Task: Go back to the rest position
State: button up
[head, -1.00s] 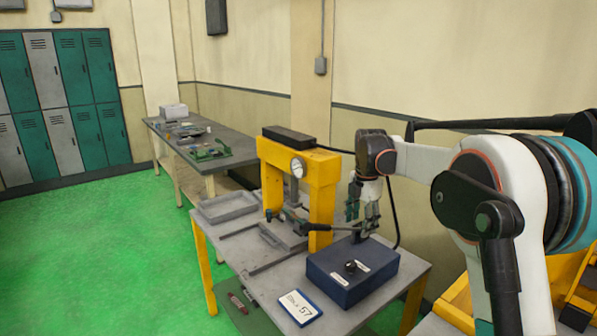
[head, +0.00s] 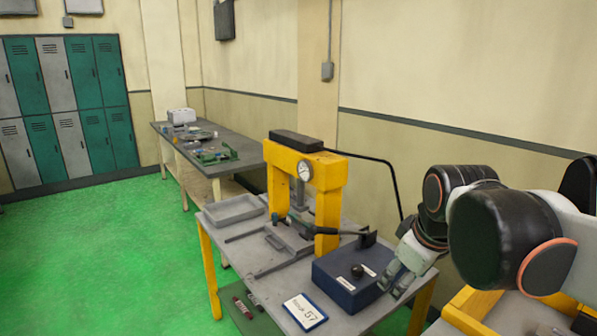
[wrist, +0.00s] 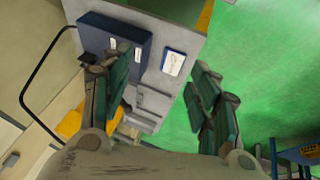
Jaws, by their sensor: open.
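My gripper (wrist: 165,95) is open and empty in the wrist view, its two green-padded fingers wide apart. The gripper hangs near the right side of the blue control box (head: 350,275), which has a black knob on top. The box also shows in the wrist view (wrist: 115,38), beyond the left finger. I cannot tell the exact gap between them.
A yellow press (head: 330,200) with a gauge stands on the grey table (head: 255,262), its lever reaching right. A second workbench (head: 205,135) stands behind. Green floor (head: 110,250) at left is clear.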

jog(key=s+f+m+t, duration=0.2)
jog(key=s+f+m, duration=0.5)
jog(key=s, duration=0.5)
jog(key=shift+s+f, duration=0.15)
jog(key=shift+f, duration=0.2)
jog(key=shift+c, duration=0.2)
